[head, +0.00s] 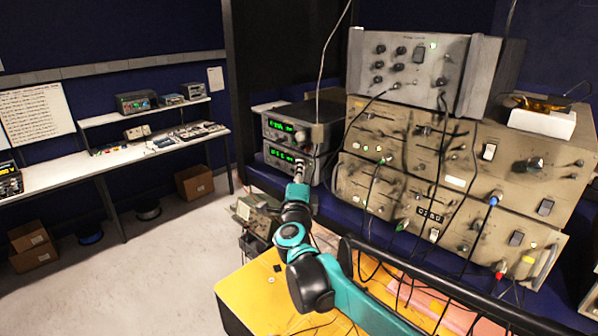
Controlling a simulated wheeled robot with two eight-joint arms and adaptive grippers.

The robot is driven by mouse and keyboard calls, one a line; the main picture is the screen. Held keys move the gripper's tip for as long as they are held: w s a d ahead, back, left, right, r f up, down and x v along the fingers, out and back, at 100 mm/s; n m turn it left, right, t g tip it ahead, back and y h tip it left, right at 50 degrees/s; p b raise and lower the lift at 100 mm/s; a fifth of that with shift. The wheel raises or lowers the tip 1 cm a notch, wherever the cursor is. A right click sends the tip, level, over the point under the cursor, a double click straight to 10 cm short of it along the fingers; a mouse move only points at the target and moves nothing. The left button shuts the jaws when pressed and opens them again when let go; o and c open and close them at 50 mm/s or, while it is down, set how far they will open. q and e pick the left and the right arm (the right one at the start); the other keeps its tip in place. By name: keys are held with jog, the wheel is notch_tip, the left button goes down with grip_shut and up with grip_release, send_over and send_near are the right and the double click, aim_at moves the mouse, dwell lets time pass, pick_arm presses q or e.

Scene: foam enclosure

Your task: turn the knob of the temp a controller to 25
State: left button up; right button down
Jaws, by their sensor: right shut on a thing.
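Two stacked controllers with green lit displays stand left of the large beige rack: an upper one (290,129) and a lower one (283,155). Their labels are too small to read, so I cannot tell from lettering which is temp a. The digits are also too small to read surely. A round knob (300,137) shows at the right of the upper front. My teal right arm reaches up from the lower right, and my right gripper (299,168) is at the right part of the lower controller's front. It is shut on that unit's knob, which it mostly hides. My left gripper is out of view.
The beige instrument rack (455,150) with knobs and hanging cables fills the right side. A yellow table top (262,290) and a black bar (440,285) lie in front. A white bench (95,160) stands at the left; the floor between is mostly clear.

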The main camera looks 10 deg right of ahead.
jog(key=c, duration=1.3)
grip_release()
jog(key=shift+c, duration=0.2)
jog(key=shift+s, duration=0.1)
jog(key=v, duration=1.2)
